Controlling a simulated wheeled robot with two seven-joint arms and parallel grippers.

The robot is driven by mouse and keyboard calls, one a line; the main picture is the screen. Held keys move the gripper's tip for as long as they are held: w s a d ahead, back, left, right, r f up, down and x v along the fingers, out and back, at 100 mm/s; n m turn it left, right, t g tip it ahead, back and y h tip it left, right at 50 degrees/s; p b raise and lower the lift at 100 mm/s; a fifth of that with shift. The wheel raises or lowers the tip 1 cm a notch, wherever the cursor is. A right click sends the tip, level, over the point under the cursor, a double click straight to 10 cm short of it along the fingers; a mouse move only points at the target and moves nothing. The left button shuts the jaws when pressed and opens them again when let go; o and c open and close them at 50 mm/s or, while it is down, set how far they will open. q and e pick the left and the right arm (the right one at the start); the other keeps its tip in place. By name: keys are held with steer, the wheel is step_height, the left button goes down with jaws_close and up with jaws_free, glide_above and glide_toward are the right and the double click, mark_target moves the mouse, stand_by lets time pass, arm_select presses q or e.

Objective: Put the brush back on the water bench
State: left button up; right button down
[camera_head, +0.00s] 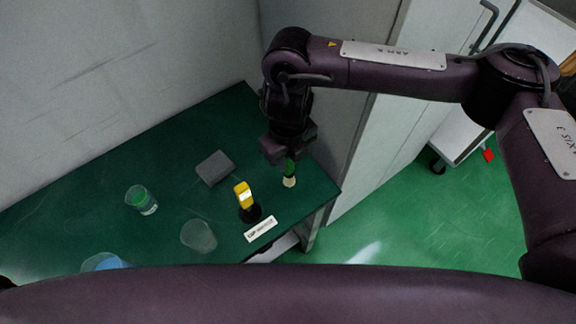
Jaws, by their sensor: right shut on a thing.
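My right gripper (287,150) points down over the right end of the dark green bench (100,205). It is shut on the brush (290,170), which has a green handle and a pale tip. The brush hangs upright, tip down, near the bench's right edge. I cannot tell whether the tip touches the top. The upper part of the handle is hidden between the jaws. My left gripper is not in view.
A yellow-and-black item (244,195) and a white label plate (260,229) are close left of the brush. A grey block (215,168), a glass with green content (141,200), a clear cup (199,236) and a blue-filled cup (104,262) stand further left. A white cabinet (385,130) is to the right.

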mark_target(288, 168)
step_height(288, 168, down, 4)
steer(key=shift+f, duration=0.2)
steer(key=c, duration=1.3)
jaws_free()
steer(key=shift+o, duration=0.2)
steer(key=shift+r, duration=0.15)
step_height(288, 168, up, 12)
steer(key=shift+f, duration=0.1)
